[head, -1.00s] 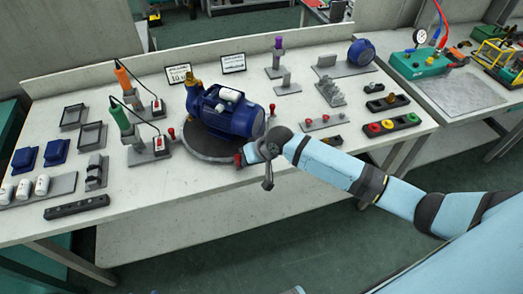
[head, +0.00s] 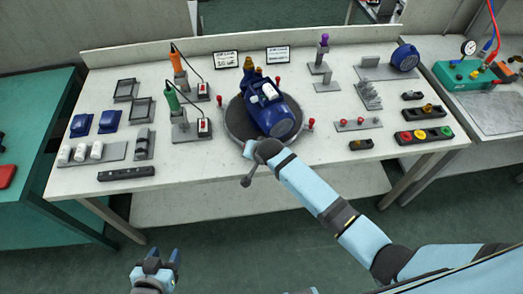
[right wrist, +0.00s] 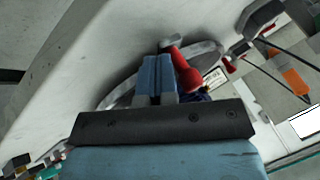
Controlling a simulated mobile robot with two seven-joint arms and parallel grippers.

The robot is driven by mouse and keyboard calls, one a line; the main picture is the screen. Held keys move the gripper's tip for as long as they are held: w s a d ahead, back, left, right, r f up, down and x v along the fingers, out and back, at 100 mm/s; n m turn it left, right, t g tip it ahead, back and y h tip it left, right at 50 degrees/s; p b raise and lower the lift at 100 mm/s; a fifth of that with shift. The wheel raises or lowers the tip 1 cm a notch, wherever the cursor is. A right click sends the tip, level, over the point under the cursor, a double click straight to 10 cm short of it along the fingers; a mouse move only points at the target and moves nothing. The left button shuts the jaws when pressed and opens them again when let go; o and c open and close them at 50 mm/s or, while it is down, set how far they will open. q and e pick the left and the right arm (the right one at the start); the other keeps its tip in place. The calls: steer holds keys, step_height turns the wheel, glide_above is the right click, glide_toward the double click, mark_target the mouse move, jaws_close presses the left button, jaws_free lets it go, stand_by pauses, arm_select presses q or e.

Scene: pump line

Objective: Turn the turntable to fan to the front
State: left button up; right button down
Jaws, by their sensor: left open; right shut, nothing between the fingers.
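The round dark grey turntable (head: 238,122) sits at the front middle of the bench. It carries a blue pump (head: 264,102) whose brass ports point to the back. The pump's round fan end (head: 284,130) faces the front, slightly right. Red knobs (head: 310,124) stand around the rim. My right gripper (head: 251,149) is at the turntable's front edge. In the right wrist view its shut fingers (right wrist: 157,78) are beside a red knob (right wrist: 186,72), with nothing between them; contact is unclear. My left gripper (head: 157,258) is open and empty, low in front of the bench.
Screwdrivers in stands (head: 182,105) are left of the turntable. A plate with red buttons (head: 358,124) and a coloured button bar (head: 424,135) are to the right. Two sign cards (head: 278,54) stand behind. The bench front at left holds a dark bar (head: 126,173).

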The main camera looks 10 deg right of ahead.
steer(key=shift+w+a+r, duration=0.1)
steer(key=shift+w+a, duration=0.1)
steer(key=shift+a, duration=0.35)
steer(key=shift+w+a, duration=0.6)
steer(key=shift+a, duration=0.25)
steer(key=shift+w+a, duration=0.55)
steer(key=shift+a, duration=0.2)
steer(key=shift+w+a, duration=0.15)
steer(key=shift+a, duration=0.05)
steer(key=shift+p, duration=0.3)
